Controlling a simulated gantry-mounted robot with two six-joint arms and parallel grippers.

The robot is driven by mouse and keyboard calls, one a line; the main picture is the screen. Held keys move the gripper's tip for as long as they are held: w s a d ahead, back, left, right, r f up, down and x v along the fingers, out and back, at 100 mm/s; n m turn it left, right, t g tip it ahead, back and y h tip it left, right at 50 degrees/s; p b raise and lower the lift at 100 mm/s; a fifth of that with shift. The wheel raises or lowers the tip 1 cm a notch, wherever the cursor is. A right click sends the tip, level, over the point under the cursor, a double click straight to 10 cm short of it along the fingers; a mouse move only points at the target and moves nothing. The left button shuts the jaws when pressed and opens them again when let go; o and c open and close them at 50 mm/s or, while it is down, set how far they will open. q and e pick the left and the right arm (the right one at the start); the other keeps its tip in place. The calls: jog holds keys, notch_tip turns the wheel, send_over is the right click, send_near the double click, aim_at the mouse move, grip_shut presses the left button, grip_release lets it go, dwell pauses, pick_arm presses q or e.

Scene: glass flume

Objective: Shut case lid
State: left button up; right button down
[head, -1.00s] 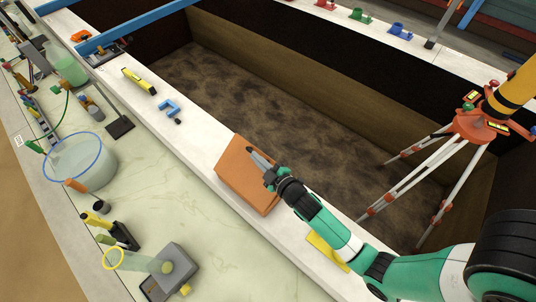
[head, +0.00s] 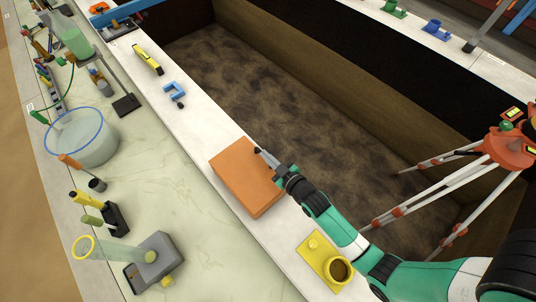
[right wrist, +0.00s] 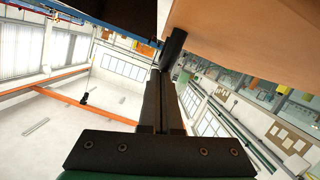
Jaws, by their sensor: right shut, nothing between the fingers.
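The orange case (head: 240,175) lies on the white ledge beside the dark flume. Its broad upper face looks flat and lies low; I cannot make out an open gap under the lid. My right gripper (head: 259,152) is shut and empty, with its fingertips at the case's far edge on the flume side. In the right wrist view an orange-brown panel of the case (right wrist: 255,35) fills the upper right, close beside the shut fingertips (right wrist: 174,42); I cannot tell whether they touch. My left gripper is out of view.
A yellow block with a round cup (head: 325,262) stands on the ledge near my right forearm. A blue clamp (head: 174,90) and a yellow tool (head: 148,60) lie farther up the ledge. An orange-headed tripod (head: 505,145) stands in the flume at right. Glassware fills the left bench.

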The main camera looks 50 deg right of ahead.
dwell(0.4)
jog(key=r+p, duration=0.3)
jog(key=shift+a+r, duration=0.3)
jog(key=shift+r, duration=0.1)
jog(key=v, duration=1)
jog(key=shift+w+r, duration=0.1)
